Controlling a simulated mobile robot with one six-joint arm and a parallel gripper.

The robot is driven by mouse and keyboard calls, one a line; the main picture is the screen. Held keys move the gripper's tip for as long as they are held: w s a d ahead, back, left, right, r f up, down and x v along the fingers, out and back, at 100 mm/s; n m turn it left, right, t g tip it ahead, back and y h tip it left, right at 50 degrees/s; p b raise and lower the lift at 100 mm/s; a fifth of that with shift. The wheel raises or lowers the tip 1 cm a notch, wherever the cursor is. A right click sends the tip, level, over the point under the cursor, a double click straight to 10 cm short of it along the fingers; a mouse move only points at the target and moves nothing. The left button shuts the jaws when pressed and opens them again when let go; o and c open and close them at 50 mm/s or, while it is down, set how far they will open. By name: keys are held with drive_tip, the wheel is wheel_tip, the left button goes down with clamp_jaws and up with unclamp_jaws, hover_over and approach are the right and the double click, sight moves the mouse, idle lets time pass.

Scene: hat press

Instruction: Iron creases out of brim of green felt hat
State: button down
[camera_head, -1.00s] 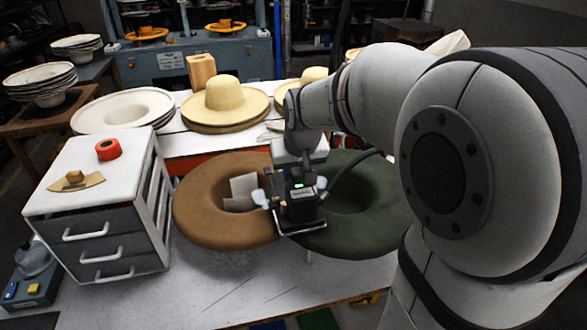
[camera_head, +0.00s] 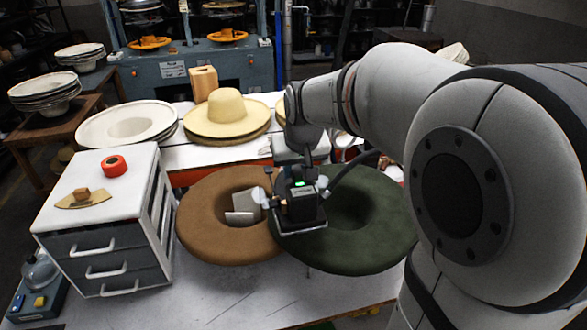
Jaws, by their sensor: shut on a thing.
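The green felt hat (camera_head: 375,245) lies upside down on the table, its crown opening near its middle and its wide brim facing up. My gripper (camera_head: 300,203) is over the left side of the green brim, where it meets the brown hat. It is shut on a dark, boxy iron (camera_head: 302,208) with a small green light. The iron is at the left part of the brim; whether its plate touches the felt cannot be told. My arm hides part of the far right of the brim. Creases are too small to make out.
A brown felt hat (camera_head: 210,230) with pale pieces (camera_head: 243,208) in its opening lies directly left. Straw hats (camera_head: 226,118) and white hats (camera_head: 125,126) stand behind. The table front (camera_head: 230,290) is clear.

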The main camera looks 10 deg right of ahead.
drive_tip(key=shift+r+p, duration=0.55)
drive_tip(key=shift+r, duration=0.65)
